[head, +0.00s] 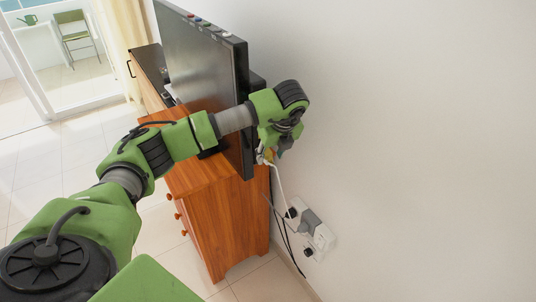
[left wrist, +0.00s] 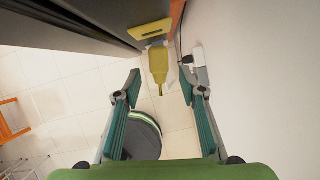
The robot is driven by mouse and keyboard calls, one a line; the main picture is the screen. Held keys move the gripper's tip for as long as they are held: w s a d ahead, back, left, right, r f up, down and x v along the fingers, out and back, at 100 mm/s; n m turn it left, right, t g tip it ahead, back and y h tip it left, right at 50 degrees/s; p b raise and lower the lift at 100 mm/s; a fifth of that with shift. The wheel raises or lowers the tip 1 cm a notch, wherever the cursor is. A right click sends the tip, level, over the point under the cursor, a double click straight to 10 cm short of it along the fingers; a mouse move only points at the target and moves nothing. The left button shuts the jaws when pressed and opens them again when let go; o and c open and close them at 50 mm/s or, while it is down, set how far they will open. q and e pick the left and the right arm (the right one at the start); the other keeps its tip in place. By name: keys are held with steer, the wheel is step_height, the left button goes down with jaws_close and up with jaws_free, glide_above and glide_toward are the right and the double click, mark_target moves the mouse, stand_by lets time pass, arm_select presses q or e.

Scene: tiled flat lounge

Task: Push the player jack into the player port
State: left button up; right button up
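In the left wrist view a yellow jack (left wrist: 158,66) hangs just under the yellow port (left wrist: 150,30), which has a dark slot. A small grey piece shows between them. I cannot tell how far the jack is in. My left gripper (left wrist: 160,84) is open, with one finger on each side of the jack's lower end and space on both sides. In the head view the left gripper (head: 276,150) is behind the television (head: 205,75), close to the wall. A small yellow and orange spot shows by its fingers. My right gripper is not in view.
The television stands on a wooden cabinet (head: 218,215). A white wall (head: 420,130) is close on the right. A white power strip (head: 322,238) with black plugs and hanging cables is low against the wall. The tiled floor at left is clear.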

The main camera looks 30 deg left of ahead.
arm_select(q)
jaws_close()
steer(key=shift+r, duration=0.1)
steer(key=shift+r+b, duration=0.6)
steer(key=shift+b, duration=0.1)
steer(key=s+d+r+b, duration=0.1)
steer(key=s+d+r, duration=0.6)
steer(key=s+r, duration=0.4)
steer(key=shift+s+r, duration=0.3)
steer(key=shift+s, duration=0.2)
steer(key=shift+w+d, duration=0.1)
